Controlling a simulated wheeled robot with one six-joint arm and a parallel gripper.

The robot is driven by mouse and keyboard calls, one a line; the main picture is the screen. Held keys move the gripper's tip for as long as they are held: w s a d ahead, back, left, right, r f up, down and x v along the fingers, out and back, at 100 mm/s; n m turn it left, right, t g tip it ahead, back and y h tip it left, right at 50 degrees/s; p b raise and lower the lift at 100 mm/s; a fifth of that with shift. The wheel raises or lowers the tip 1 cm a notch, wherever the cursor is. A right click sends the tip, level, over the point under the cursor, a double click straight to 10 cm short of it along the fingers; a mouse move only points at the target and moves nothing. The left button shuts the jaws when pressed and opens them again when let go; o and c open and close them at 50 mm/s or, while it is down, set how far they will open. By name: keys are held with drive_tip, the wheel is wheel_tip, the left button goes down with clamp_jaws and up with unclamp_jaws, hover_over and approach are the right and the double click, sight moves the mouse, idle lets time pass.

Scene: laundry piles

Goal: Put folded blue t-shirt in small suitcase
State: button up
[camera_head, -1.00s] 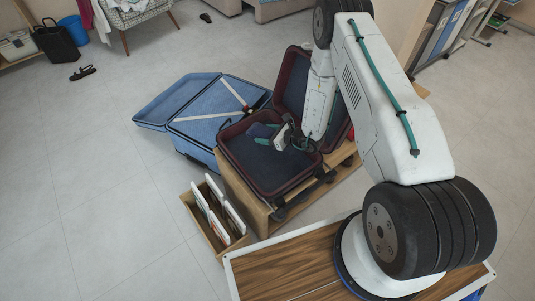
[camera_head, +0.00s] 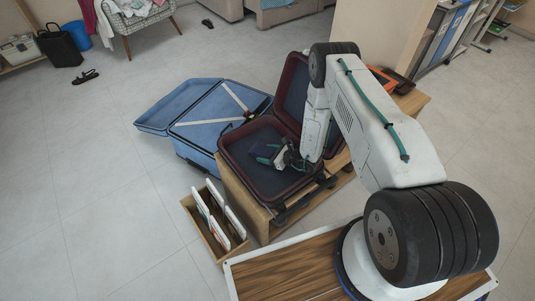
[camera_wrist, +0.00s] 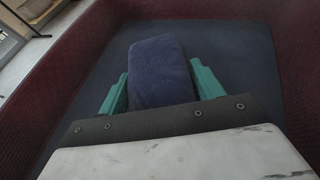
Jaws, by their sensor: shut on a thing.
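The folded blue t-shirt (camera_wrist: 158,72) is a dark blue bundle between the two green fingers of my gripper (camera_wrist: 162,85) in the wrist view. My gripper is shut on it. In the head view my gripper (camera_head: 268,158) is low inside the open small suitcase (camera_head: 233,168), which is dark red with a dark blue lining. The suitcase's lining and red wall (camera_wrist: 295,60) surround the shirt in the wrist view. The shirt is hard to make out in the head view. I cannot tell whether it touches the suitcase floor.
The small suitcase stands on a wooden bench (camera_head: 256,217). A larger open blue suitcase (camera_head: 193,140) lies on the floor to its left. A wooden box (camera_head: 211,241) with white upright items stands in front. Open floor lies at the left.

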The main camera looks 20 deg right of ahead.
drive_tip(key=o, duration=1.1)
drive_tip(key=shift+f, duration=0.15)
drive_tip(key=shift+c, duration=0.2)
